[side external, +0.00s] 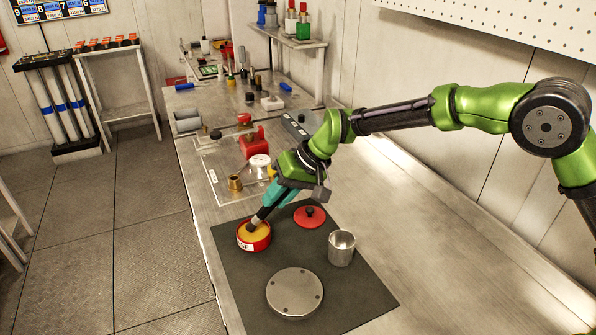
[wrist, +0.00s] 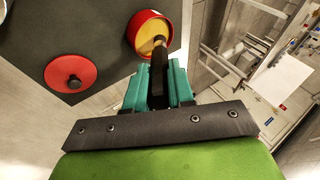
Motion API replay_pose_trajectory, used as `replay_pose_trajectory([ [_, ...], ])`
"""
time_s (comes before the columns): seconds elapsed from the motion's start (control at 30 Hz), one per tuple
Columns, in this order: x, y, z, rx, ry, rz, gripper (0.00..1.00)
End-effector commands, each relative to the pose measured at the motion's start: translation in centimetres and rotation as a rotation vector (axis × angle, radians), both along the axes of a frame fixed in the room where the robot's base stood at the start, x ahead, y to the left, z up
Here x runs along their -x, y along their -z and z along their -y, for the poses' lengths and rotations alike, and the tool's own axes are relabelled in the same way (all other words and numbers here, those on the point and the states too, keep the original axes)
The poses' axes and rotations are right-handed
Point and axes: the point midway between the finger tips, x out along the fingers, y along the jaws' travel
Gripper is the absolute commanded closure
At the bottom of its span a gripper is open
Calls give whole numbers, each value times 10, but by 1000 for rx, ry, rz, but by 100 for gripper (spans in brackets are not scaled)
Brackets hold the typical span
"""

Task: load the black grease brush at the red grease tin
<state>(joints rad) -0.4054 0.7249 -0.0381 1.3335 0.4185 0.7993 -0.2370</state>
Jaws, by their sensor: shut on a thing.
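The red grease tin (side external: 254,243) stands open on the dark mat, with yellow-orange grease inside. In the wrist view the tin (wrist: 134,30) is at the top. My gripper (side external: 269,205) is shut on the black grease brush (side external: 257,220) and holds it at a tilt. The brush (wrist: 158,72) runs between the teal fingers (wrist: 159,82) and its tip is over or in the tin's mouth. I cannot tell how deep the tip is in the grease. The tin's red lid (side external: 309,217) with a black knob lies on the mat to the right of the tin.
A metal cup (side external: 341,248) and a round metal plate with holes (side external: 295,292) are on the dark mat (side external: 355,295). Behind are a red block-like part (side external: 253,143), a brass fitting (side external: 235,183) and a white part (side external: 259,166). The bench to the right is clear.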

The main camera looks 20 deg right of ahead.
Motion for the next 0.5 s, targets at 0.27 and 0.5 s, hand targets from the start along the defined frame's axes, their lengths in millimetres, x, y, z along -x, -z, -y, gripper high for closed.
replay_pose_trajectory([
  [0.27,0,4,0,0,0,0,100],
  [0.5,0,6,0,0,0,1,100],
])
